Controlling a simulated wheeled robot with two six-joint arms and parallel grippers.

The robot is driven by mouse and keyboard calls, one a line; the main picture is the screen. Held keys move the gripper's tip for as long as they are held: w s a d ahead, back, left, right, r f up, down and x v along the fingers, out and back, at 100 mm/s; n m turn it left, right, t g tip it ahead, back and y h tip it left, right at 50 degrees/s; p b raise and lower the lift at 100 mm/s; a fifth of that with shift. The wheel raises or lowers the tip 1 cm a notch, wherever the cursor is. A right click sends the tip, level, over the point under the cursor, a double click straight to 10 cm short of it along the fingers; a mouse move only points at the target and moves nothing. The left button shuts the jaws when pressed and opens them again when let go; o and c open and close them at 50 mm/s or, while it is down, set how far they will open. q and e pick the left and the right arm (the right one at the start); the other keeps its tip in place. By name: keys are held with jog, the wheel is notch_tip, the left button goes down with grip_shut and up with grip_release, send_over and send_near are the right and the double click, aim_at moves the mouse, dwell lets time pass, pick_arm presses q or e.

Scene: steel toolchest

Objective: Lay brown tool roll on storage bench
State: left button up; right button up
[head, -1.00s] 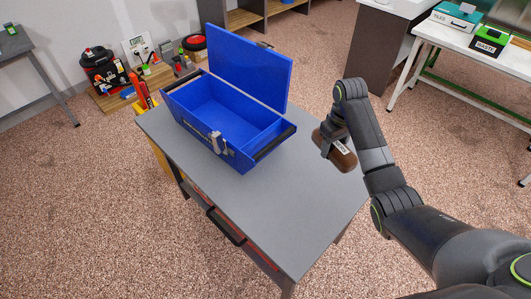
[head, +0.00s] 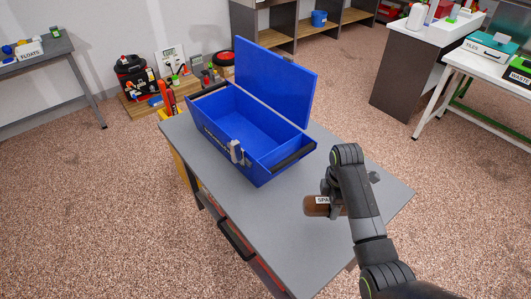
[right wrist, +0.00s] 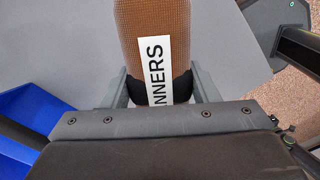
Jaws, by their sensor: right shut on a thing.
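The brown tool roll (head: 314,207) carries a white label, of which "SPA" reads in the head view and "NNERS" in the right wrist view. My right gripper (head: 334,204) is shut on the roll, which lies between its two fingers in the right wrist view (right wrist: 152,22). The roll shows over the right part of a grey-topped bench (head: 270,222); whether it touches the top, I cannot tell. My arm hides the roll's right end. My left gripper is not in view.
An open blue toolchest (head: 262,165) with its lid raised stands on the bench's far left part. The front of the grey top is clear. Low open shelving (head: 272,38) stands at the back, and a white table (head: 487,68) at the right.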

aim_at(318, 208)
jog(key=a+n, duration=0.1)
jog(key=n, duration=0.1)
jog(key=s+a+n+p, duration=0.1)
jog(key=n, duration=0.1)
jog(key=s+a+r+n+p, duration=0.1)
jog(key=a+n, duration=0.1)
jog(key=shift+s+a, duration=0.1)
jog(key=shift+s+a+f+n+p, duration=0.2)
jog(key=shift+a+n+p, duration=0.1)
jog(key=shift+n, duration=0.5)
notch_tip(318, 208, down, 5)
jog(key=shift+f, duration=2.4)
jog(key=shift+f, duration=0.1)
jog(key=o, duration=1.2)
